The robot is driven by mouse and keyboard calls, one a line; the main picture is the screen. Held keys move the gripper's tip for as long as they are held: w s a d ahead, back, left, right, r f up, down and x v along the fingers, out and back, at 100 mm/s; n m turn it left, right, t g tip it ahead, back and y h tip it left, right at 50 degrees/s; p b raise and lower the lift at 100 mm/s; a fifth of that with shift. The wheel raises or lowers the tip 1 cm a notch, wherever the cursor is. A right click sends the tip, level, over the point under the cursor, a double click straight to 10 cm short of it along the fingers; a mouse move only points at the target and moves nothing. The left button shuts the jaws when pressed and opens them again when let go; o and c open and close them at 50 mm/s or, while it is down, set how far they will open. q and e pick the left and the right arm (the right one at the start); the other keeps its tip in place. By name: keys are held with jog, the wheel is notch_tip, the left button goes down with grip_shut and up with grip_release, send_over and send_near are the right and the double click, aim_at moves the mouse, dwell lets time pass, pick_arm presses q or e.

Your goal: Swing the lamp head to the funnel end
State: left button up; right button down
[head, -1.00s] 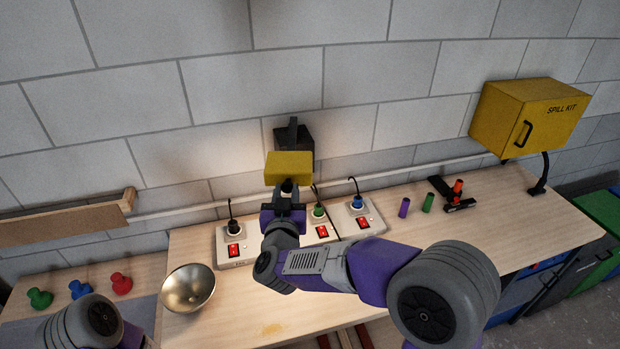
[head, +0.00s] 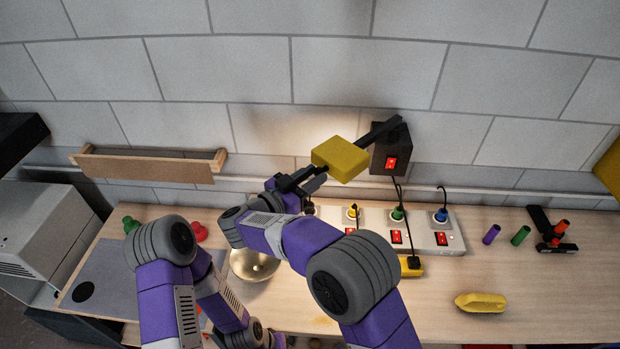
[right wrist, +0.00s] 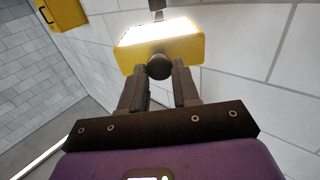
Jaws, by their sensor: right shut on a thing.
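The yellow lamp head (head: 340,158) hangs on a black arm (head: 379,131) from a black wall box (head: 391,152) with a red switch. It now points left of the box. In the right wrist view the lamp head (right wrist: 165,47) is lit and has a dark round knob (right wrist: 158,66). My right gripper (head: 302,181) is at the lamp head's near side; in the right wrist view its fingers (right wrist: 160,80) are shut on the knob. A brass bowl, perhaps the funnel (head: 252,265), sits on the bench, partly hidden by my right arm. My left gripper is out of view.
A power strip (head: 450,240) with plugs and red switches lies below the wall box. A wooden ledge (head: 150,167) juts from the wall at left.

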jog(key=shift+w+a+r+h, duration=0.1)
jog(key=shift+w+a+h, duration=0.05)
jog(key=shift+w+h, duration=0.15)
jog(key=c, duration=1.1)
grip_release()
jog(key=shift+o, duration=1.4)
jog(key=shift+a, duration=0.1)
